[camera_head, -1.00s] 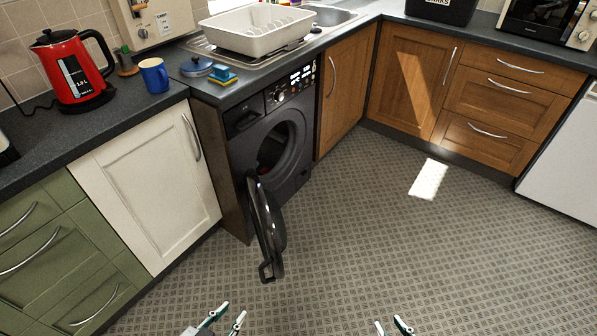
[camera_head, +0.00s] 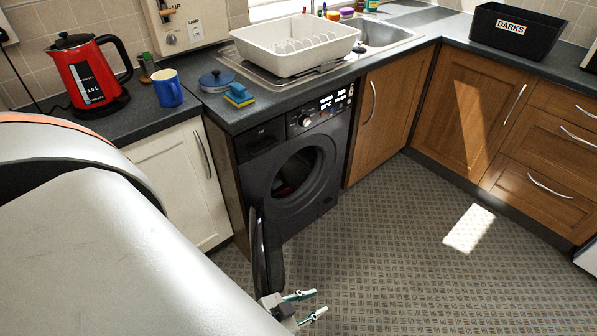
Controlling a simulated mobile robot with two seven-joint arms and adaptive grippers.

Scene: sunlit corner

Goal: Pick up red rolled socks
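The black washing machine (camera_head: 262,172) stands under the counter with its round door (camera_head: 268,262) swung open toward me. Inside the dark drum a small reddish patch (camera_head: 285,188) shows low down; it is too dim to tell whether it is the red rolled socks. My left arm covers the lower left of the view. My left gripper (camera_head: 314,303) is low in the middle, to the right of the open door's lower end. Its two fingers are apart with nothing between them. My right gripper is out of view.
A red kettle (camera_head: 88,78), a blue mug (camera_head: 168,88), a sponge (camera_head: 239,95) and a white dish rack (camera_head: 290,58) stand on the counter. A black box labelled DARKS (camera_head: 514,30) is at the right. The patterned floor (camera_head: 400,270) is clear.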

